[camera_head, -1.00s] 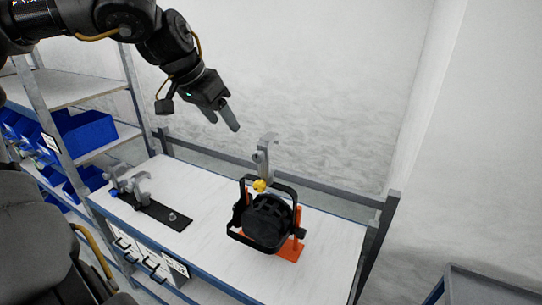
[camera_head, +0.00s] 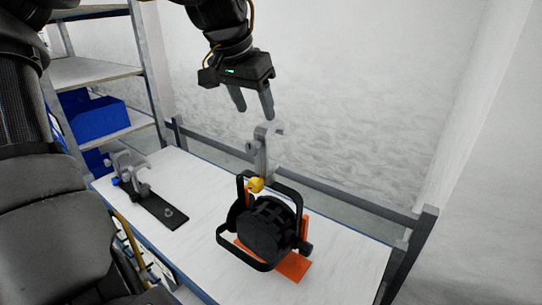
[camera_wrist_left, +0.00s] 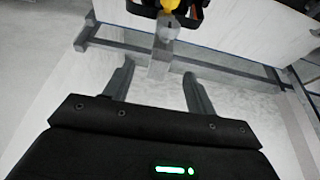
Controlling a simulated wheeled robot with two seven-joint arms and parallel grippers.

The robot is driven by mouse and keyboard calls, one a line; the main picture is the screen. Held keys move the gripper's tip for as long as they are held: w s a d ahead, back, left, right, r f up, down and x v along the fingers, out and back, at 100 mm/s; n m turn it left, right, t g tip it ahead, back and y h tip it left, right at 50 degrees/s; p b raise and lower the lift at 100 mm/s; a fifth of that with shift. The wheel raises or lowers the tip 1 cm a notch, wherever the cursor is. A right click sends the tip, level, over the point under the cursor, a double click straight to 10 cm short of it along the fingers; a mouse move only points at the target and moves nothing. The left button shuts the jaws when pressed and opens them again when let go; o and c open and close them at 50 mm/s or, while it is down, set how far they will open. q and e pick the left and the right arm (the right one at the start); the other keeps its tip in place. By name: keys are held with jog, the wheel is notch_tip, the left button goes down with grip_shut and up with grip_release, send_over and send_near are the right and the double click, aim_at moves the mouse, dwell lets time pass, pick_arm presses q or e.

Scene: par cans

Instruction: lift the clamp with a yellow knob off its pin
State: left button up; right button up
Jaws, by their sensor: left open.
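The clamp with a yellow knob (camera_head: 262,152) is a grey hook-shaped piece standing upright at the top of the black par can's yoke, its hook upward. Its yellow knob (camera_head: 256,185) is at its lower end. The par can (camera_head: 265,232) sits on an orange stand (camera_head: 293,267) on the table. The pin is hidden. My left gripper (camera_head: 253,104) is open and empty, fingers pointing down, above the clamp and apart from it. In the left wrist view the clamp (camera_wrist_left: 163,48) and yellow knob (camera_wrist_left: 171,5) show beyond the open fingers (camera_wrist_left: 158,82). My right gripper is not in view.
A black strip (camera_head: 160,208) with other grey clamps (camera_head: 130,175), one with a blue knob, lies at the table's left. A grey rail (camera_head: 345,198) runs along the table's back edge. Shelving with blue bins (camera_head: 92,115) stands at left. The white tabletop (camera_head: 340,265) is clear at right.

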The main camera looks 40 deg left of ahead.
aim_at(267, 137)
pick_arm(q)
jog(key=shift+w+f, duration=0.1)
jog(key=shift+w, duration=0.1)
jog(key=p+x, duration=0.1)
jog(key=x, duration=0.4)
jog(key=shift+s+p, duration=0.1)
jog(key=shift+p, duration=0.3)
jog(key=shift+f, duration=0.15)
jog(key=shift+p, duration=0.35)
jog(key=w+f+p, duration=0.2)
jog(key=f, duration=0.1)
jog(key=shift+w+a+f+p, duration=0.3)
jog(key=shift+a+p, duration=0.05)
jog(key=shift+p, duration=0.05)
jog(key=shift+w+f, duration=0.2)
jog(key=shift+f, duration=0.2)
jog(key=shift+s, duration=0.1)
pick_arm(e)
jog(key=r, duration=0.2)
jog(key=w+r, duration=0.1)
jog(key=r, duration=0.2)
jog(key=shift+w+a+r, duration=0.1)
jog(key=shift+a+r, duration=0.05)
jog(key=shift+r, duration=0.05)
pick_arm(q)
jog(key=shift+s+d+r, duration=0.1)
